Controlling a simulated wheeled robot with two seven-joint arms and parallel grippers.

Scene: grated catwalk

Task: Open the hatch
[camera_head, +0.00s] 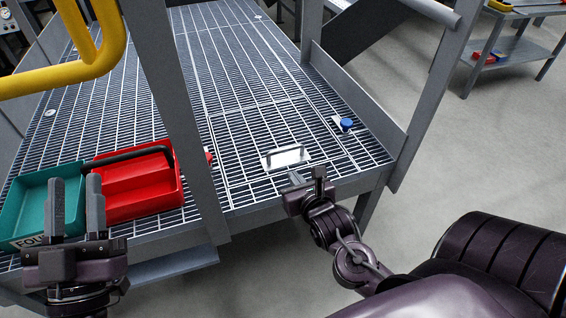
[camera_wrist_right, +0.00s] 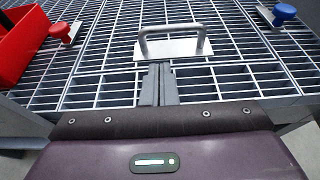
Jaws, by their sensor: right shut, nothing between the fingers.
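The hatch (camera_head: 262,118) is a grated panel that lies flat, level with the catwalk. A metal handle (camera_head: 286,156) on a pale plate is at its near edge; the handle also shows in the right wrist view (camera_wrist_right: 172,32). A blue knob (camera_head: 346,124) sits to the right of the handle and a red knob (camera_wrist_right: 59,30) to its left. My right gripper (camera_head: 306,180) is shut and empty, just on the near side of the handle and apart from it. My left gripper (camera_head: 75,188) is open and empty, in front of the trays at the left.
A teal tray (camera_head: 34,199) and a red tray (camera_head: 128,187) stand on the grating at the left. A grey post (camera_head: 172,100) rises from the near edge, and a yellow rail (camera_head: 98,66) is at upper left. The grating beyond the handle is clear.

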